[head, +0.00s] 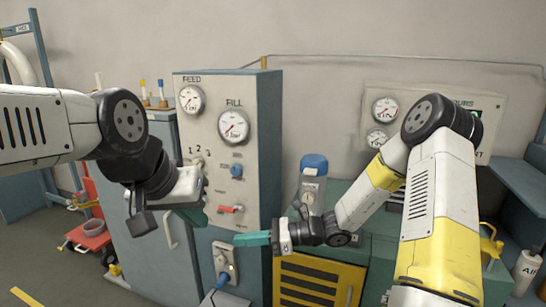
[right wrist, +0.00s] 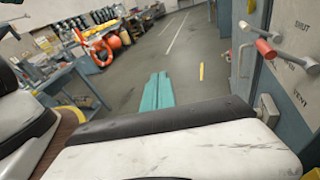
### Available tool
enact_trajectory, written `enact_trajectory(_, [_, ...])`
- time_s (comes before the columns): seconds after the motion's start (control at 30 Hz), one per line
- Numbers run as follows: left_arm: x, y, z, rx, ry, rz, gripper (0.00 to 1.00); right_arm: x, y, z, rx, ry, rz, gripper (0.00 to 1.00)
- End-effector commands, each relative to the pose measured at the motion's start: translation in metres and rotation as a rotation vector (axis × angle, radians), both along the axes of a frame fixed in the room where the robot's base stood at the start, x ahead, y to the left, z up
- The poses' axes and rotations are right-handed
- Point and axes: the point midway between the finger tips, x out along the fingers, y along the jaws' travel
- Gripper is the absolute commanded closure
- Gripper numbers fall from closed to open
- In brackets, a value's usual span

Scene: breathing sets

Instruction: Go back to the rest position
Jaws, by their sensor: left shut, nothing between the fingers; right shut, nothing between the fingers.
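My left gripper (head: 192,216) is the higher one in the head view. Its teal fingers are shut and empty, in front of the left part of the grey panel (head: 249,148) with the FEED and FILL gauges. My right gripper (head: 252,239) is lower, its teal fingers shut and pointing left in front of the panel's lower part. The same fingers show shut and empty in the right wrist view (right wrist: 157,92), over open floor. I cannot tell whether either gripper touches the panel.
A red-handled lever (head: 231,209) and blue knobs are on the panel. A blue-capped bottle (head: 314,180) stands behind my right arm. A yellow grille (head: 318,281) is below. A red cart (head: 90,233) stands at left. The right wrist view shows clear floor (right wrist: 188,60) and a workbench (right wrist: 72,85).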

Motion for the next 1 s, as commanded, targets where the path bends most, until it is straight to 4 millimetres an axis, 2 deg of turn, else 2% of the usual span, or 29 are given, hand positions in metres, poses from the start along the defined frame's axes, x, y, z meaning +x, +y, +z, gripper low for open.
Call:
enact_trajectory(0.03, [0.0, 0.0, 0.0, 0.0, 0.0, 0.0, 1.0, -0.012, -0.005, 0.012, -0.069, -0.103, 0.064, 1.0])
enact_trajectory(0.2, [0.0, 0.0, 0.0, 0.0, 0.0, 0.0, 1.0, -0.05, -0.029, 0.037, -0.281, -0.413, 0.269, 1.0])
enact_trajectory(0.4, [0.0, 0.0, 0.0, 0.0, 0.0, 0.0, 1.0, -0.084, -0.069, 0.068, -0.528, -0.764, 0.491, 1.0])
enact_trajectory(0.8, [0.0, 0.0, 0.0, 0.0, 0.0, 0.0, 1.0, -0.132, -0.168, 0.142, -1.025, -1.403, 0.851, 1.0])
enact_trajectory(1.0, [0.0, 0.0, 0.0, 0.0, 0.0, 0.0, 1.0, -0.149, -0.207, 0.172, -1.223, -1.611, 0.957, 1.0])
